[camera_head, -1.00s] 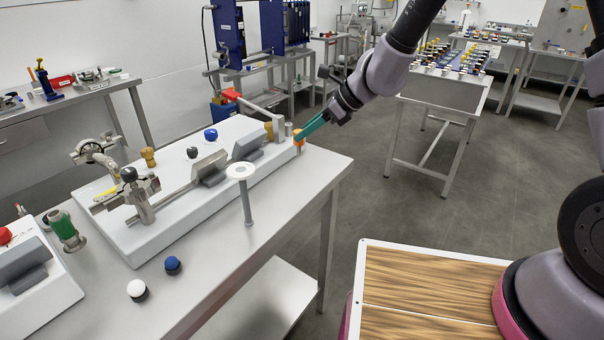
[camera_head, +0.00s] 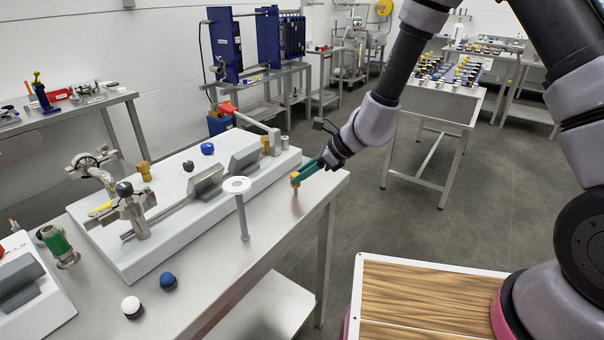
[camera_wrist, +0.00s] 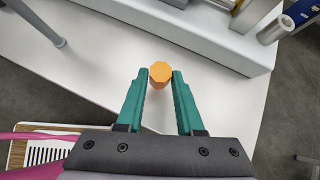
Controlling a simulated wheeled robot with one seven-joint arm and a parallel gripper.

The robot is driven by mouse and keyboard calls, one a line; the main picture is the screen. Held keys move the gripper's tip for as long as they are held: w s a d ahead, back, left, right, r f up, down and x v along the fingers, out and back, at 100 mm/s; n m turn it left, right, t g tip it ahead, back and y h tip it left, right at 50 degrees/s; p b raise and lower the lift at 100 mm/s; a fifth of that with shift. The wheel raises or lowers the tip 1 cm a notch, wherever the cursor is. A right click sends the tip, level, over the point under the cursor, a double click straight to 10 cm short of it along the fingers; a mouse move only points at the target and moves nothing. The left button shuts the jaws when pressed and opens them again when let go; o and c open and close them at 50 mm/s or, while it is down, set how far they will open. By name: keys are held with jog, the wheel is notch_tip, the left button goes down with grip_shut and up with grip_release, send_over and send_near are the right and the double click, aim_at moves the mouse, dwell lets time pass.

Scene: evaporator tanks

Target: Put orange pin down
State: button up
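The orange pin (camera_head: 295,182) has an orange head and a short metallic lower part. It is roughly upright over the bare right end of the steel table (camera_head: 270,222), beside the white board; I cannot tell whether its lower end touches the table. My gripper (camera_head: 297,180) reaches in from the right with teal fingers. In the wrist view, my gripper's fingertips (camera_wrist: 160,75) lie against both sides of the orange head (camera_wrist: 160,73), with no clear gap. The pin's lower part is mostly hidden there.
The white board (camera_head: 128,268) carries clamps, a red-handled lever (camera_head: 229,109) and several knobs. A white-topped post (camera_head: 237,186) stands left of the pin. Blue (camera_head: 168,281) and white (camera_head: 132,307) knobs sit at the front. Table around the pin is clear.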

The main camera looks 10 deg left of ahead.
jog(key=shift+o, duration=1.2)
jog(key=shift+r, duration=0.15)
jog(key=v, duration=1.2)
jog(key=d+r+n+t, duration=0.1)
jog(key=d+r+n, duration=0.4)
jog(key=r, duration=0.5)
jog(key=s+d+r+n+t+h, duration=0.2)
jog(key=s+d+r+n, duration=0.1)
jog(key=d, duration=0.6)
jog(key=s+d+r+n+t+h, duration=0.2)
jog(key=s+d+r+n, duration=0.1)
jog(key=d+r, duration=0.5)
jog(key=s+d+r+n+t+h, duration=0.1)
jog(key=s+d+r+n+h, duration=0.2)
jog(key=d, duration=0.6)
notch_tip(320, 180, up, 3)
jog(key=s, duration=0.2)
jog(key=shift+s+d+f+t, duration=0.2)
jog(key=shift+s+d+t, duration=0.1)
jog(key=shift+d+t, duration=0.1)
